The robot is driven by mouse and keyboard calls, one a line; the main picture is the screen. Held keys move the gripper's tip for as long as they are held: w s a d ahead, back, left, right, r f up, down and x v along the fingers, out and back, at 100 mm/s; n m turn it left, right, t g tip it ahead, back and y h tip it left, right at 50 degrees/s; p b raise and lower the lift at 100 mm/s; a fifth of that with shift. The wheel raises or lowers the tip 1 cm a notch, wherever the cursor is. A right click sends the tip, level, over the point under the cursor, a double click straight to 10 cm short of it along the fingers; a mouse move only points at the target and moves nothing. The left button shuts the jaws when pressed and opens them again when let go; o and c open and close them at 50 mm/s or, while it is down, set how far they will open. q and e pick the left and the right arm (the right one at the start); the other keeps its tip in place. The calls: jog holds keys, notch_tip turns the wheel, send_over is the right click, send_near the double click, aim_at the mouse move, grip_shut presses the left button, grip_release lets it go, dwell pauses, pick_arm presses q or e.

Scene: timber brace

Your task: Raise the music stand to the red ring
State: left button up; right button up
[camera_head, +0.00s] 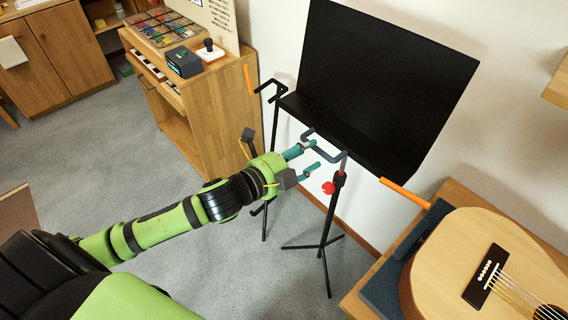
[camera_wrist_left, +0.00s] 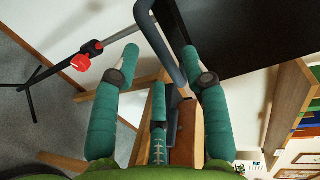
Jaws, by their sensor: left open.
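The music stand has a wide black desk (camera_head: 385,85) on a thin upright with tripod legs (camera_head: 325,245). A red knob (camera_head: 328,187) sits on the upright's black collar and also shows in the left wrist view (camera_wrist_left: 80,62). A grey-blue bent handle (camera_head: 322,150) lies under the desk's lower edge. My left gripper (camera_head: 307,158) is open at this handle. In the left wrist view the grey handle bar (camera_wrist_left: 165,48) passes between the open fingers; contact cannot be told. My right gripper is not in view.
A second black stand (camera_head: 273,150) stands behind my left gripper. A guitar (camera_head: 470,255) lies on a wooden table at the lower right. A wooden cabinet (camera_head: 215,120) holds a dark box (camera_head: 185,62). Orange bars (camera_head: 405,193) flank the desk.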

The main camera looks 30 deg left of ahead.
pick_arm(q)
jog(key=v, duration=0.8)
dwell(0.4)
jog(key=w+a+f+n+g+y, duration=0.1)
jog(key=a+f+n+y, duration=0.15)
jog(key=a+f, duration=0.45)
jog(key=w+a+f+n+g+y, duration=0.1)
jog(key=a+f+n+y, duration=0.2)
jog(key=f, duration=0.7)
jog(key=s+a+f+n+g, duration=0.1)
jog(key=s+a+f+n, duration=0.15)
jog(key=f, duration=0.45)
jog(key=s+a+f+n+g, duration=0.1)
jog(key=s+f+n+g, duration=0.15)
jog(key=f, duration=0.55)
jog(key=s+d+f+n+g+y, duration=0.1)
jog(key=s+f+n+g, duration=0.15)
jog(key=s+f, duration=0.55)
jog(key=s+d+f+n+g, duration=0.1)
jog(key=s+d+f+n, duration=0.15)
jog(key=s+f, duration=0.5)
jog(key=s+d+f+n+g, duration=0.2)
jog(key=s+d+f, duration=0.1)
jog(key=s, duration=0.5)
jog(key=s+d+f+n+g, duration=0.2)
jog(key=s+d+f, duration=0.2)
jog(key=s, duration=0.4)
jog(key=shift+d+h, duration=0.25)
jog(key=shift+h, duration=0.1)
